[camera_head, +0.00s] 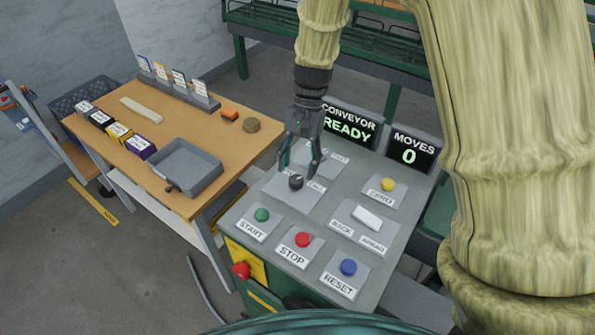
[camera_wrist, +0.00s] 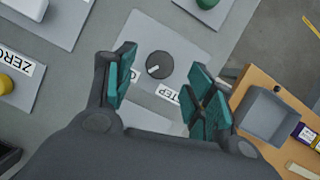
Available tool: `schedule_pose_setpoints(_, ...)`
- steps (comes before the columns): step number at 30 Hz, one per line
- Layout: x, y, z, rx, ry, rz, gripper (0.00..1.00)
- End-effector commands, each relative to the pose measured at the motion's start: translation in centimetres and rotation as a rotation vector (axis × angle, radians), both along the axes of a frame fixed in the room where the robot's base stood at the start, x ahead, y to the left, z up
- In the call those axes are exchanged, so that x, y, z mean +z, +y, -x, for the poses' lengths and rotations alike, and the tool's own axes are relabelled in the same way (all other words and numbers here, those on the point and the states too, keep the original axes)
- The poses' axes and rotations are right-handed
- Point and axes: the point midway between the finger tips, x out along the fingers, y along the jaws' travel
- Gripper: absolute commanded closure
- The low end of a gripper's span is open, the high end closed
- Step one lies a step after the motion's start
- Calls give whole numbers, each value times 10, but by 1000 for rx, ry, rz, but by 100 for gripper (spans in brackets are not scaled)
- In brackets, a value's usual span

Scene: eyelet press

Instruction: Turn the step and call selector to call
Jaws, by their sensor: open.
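The selector knob (camera_head: 296,182) is a small dark round knob on a light plate on the grey console top. In the wrist view the knob (camera_wrist: 160,65) shows a short white pointer mark aimed toward the picture's left, slightly down. A STEP label (camera_wrist: 168,93) is partly in view below it, upside down; the label on the other side is hidden by a finger in that view. My gripper (camera_head: 299,166) is open above the knob in the head view. In the wrist view its teal fingertips (camera_wrist: 163,78) stand apart on either side, with no visible contact.
Around the knob are a green START button (camera_head: 262,214), a red STOP button (camera_head: 303,239), a blue RESET button (camera_head: 348,267), a yellow button (camera_head: 388,184) and a white BACK/AHEAD rocker (camera_head: 368,217). The conveyor screen (camera_head: 348,127) reads READY; the moves screen (camera_head: 410,153) reads 0.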

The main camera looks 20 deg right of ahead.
Motion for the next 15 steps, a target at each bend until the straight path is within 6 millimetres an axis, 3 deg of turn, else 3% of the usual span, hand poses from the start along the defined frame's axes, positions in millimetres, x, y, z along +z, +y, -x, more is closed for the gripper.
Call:
schedule_pose_setpoints(6,-22,6,7,1,0,0,46)
schedule_pose_setpoints(15,-31,8,10,0,-2,1,46)
